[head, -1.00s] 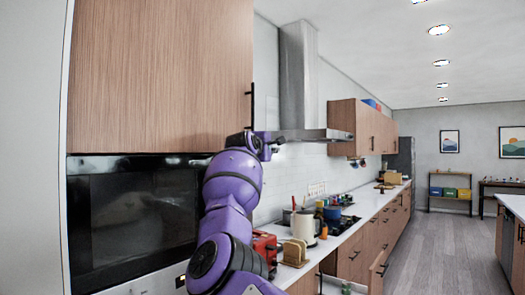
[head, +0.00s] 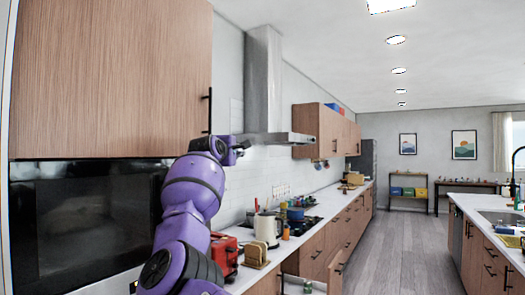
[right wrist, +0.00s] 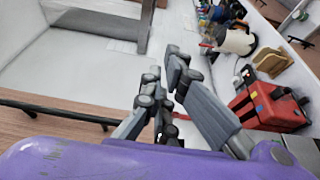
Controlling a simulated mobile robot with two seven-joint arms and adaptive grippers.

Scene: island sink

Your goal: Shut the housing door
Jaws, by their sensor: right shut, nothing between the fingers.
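The wooden door (head: 115,80) of the tall housing fills the upper left of the head view, above a black built-in oven (head: 75,215). Its black vertical handle (head: 209,110) is near its right edge. I cannot tell whether the door is flush or slightly ajar. My right gripper (head: 240,148) is just right of the door's lower right corner, apart from the handle. In the right wrist view my right gripper (right wrist: 168,72) is shut and empty, with the handle (right wrist: 55,112) and a strip of door at left. My left gripper is not in view.
A red toaster (head: 224,254), a white kettle (head: 267,229) and a wooden holder (head: 256,253) stand on the counter below my arm. A range hood (head: 265,90) is behind the gripper. A low drawer (head: 336,272) stands open. The floor (head: 400,255) is clear at right.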

